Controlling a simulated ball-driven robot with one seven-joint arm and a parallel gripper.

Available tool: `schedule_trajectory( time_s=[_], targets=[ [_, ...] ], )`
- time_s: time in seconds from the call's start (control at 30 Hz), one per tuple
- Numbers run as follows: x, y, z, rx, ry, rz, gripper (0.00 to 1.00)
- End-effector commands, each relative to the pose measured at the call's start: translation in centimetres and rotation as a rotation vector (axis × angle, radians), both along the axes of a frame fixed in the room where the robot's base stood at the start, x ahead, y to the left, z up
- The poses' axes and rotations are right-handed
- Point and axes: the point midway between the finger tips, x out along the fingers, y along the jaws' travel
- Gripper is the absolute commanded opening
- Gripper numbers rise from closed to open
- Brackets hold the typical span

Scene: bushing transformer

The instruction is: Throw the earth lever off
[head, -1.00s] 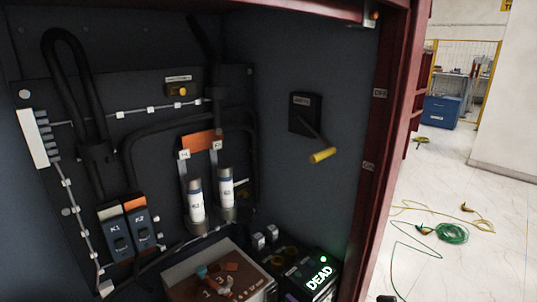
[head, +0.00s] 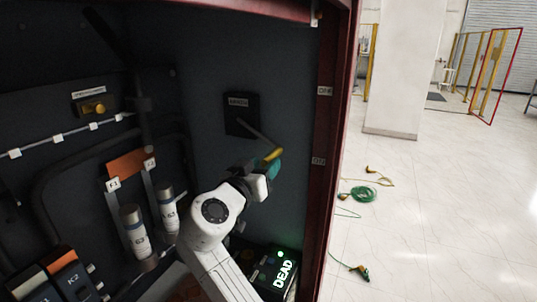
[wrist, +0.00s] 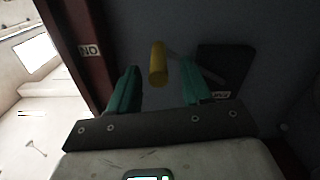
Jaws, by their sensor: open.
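The earth lever has a dark square base plate (head: 242,115) on the cabinet's right inner wall. Its thin rod slants down and right to a yellow handle (head: 273,154). In the wrist view the yellow handle (wrist: 157,63) stands between my two teal fingers, with gaps on both sides. My gripper (head: 270,166) is open around the handle and is not closed on it. In the wrist view my gripper (wrist: 155,85) shows both fingertips apart. The lever's base plate (wrist: 225,70) is behind the right finger.
Two labels, one above the other, sit on the dark red door frame (head: 325,125); the upper reads OFF (head: 325,91). A box lit DEAD (head: 284,272) stands below my arm. Fuse cylinders (head: 135,230) are left of it. Cables lie on the floor outside.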

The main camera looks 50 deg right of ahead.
Motion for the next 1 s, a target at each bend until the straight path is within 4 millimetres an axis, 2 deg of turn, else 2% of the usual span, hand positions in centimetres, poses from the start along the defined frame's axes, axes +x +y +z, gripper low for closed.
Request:
schedule_trajectory(
  time_s=[0.1, 0.3, 0.7, 1.0],
  targets=[
    [0.7, -2.0, 0.2, 0.002, 0.001, -0.002, 0.48],
    [1.4, -3.9, 0.1, 0.0, 0.0, 0.0, 0.48],
    [1.6, -4.5, -0.1, 0.001, 0.0, 0.001, 0.48],
    [1.6, -4.4, 0.0, 0.001, 0.0, 0.001, 0.19]
  ],
)
